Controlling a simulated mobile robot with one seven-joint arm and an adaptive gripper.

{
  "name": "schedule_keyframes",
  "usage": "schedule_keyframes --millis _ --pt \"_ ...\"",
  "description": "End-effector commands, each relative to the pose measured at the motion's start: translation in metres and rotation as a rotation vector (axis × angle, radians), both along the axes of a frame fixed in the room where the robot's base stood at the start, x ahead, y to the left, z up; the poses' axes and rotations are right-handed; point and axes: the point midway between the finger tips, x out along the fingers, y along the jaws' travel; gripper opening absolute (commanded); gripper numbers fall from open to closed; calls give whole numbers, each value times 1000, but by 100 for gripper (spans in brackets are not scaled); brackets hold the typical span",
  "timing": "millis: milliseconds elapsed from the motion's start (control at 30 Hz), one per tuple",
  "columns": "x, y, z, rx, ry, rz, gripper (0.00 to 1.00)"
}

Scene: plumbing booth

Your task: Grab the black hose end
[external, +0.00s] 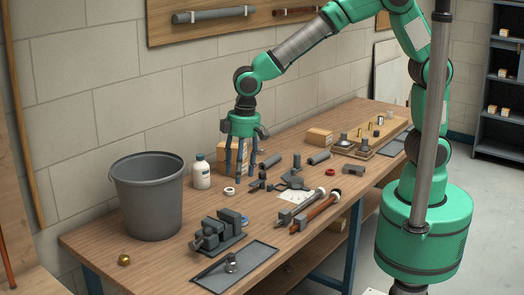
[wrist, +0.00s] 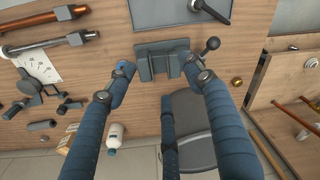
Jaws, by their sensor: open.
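Several short dark tubes and fittings lie mid-table; one dark tube (external: 270,162) is right of my gripper and another (external: 319,158) is farther right. A small dark fitting (external: 257,183) lies near the fingers. In the wrist view a dark tube (wrist: 41,125) and a dark fitting (wrist: 70,107) lie at the left. I cannot tell which piece is the black hose end. My gripper (external: 239,170) is open and empty, fingers pointing down over the back of the table. In the wrist view its blue fingers (wrist: 160,73) are spread, with nothing held between them.
A white bottle (external: 201,174) and a grey bucket (external: 147,203) stand left of my gripper. A grey vise (external: 218,236) sits toward the front.

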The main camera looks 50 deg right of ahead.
Motion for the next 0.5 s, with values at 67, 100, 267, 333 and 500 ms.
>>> schedule_keyframes --millis 67,100,267,333,500 --pt "-11 31 -25 -18 18 39 52" --pt "-17 45 -36 -25 25 55 52" --pt "-39 91 -77 -51 49 111 52" --pt "-48 105 -90 -60 54 130 52" --pt "-61 124 -109 -72 64 155 52"
